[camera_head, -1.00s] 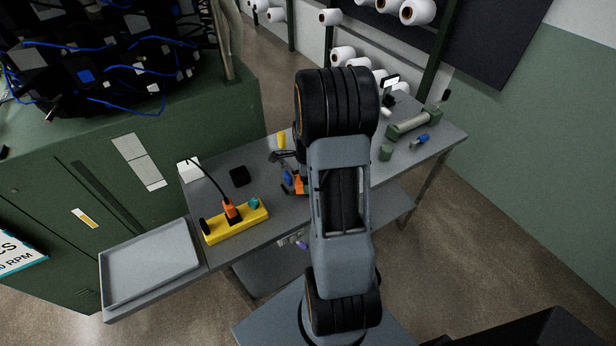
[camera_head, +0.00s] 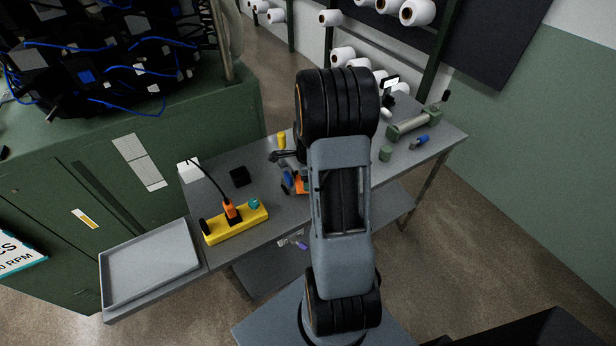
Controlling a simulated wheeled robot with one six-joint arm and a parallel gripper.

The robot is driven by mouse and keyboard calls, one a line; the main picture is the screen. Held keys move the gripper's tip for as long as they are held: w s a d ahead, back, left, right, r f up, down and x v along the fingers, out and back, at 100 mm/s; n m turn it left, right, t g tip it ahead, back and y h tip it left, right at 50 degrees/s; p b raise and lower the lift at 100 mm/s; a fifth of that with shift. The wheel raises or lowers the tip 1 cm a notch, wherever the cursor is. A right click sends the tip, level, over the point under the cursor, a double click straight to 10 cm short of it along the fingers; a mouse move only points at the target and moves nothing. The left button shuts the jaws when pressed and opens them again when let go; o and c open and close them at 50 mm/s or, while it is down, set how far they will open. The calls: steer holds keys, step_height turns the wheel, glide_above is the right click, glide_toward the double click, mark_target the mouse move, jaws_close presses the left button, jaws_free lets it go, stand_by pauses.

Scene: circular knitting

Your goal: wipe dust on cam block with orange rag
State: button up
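An orange item (camera_head: 301,185), possibly the rag, lies on the grey workbench just left of my arm. A blue item touches or overlaps its left side, and my arm hides part of it. A dark part (camera_head: 283,155) sticking out left of my arm, above the orange item in the picture, looks like the end of my gripper. The rest of the gripper is hidden behind my arm, and its opening cannot be seen. I cannot tell for sure which thing is the cam block; a small black block (camera_head: 240,176) sits on the bench to the left. No dust can be made out.
A yellow bar (camera_head: 236,226) with an orange plug-like piece and black cable lies at the bench (camera_head: 215,173) front. An empty grey tray (camera_head: 150,264) is at lower left. A yellow cylinder (camera_head: 282,140) stands behind. A green roller fixture (camera_head: 413,124) is at right. A green cabinet (camera_head: 70,200) borders the left.

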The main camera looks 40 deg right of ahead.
steer(key=shift+s+d, duration=0.1)
steer(key=shift+d, duration=1)
steer(key=shift+a, duration=0.1)
steer(key=shift+w+a, duration=0.2)
steer(key=shift+a, duration=1)
steer(key=shift+d, duration=0.15)
steer(key=shift+c, duration=0.2)
steer(key=shift+s+d, duration=0.2)
steer(key=shift+d, duration=1)
steer(key=shift+r, duration=0.1)
steer(key=shift+a, duration=0.15)
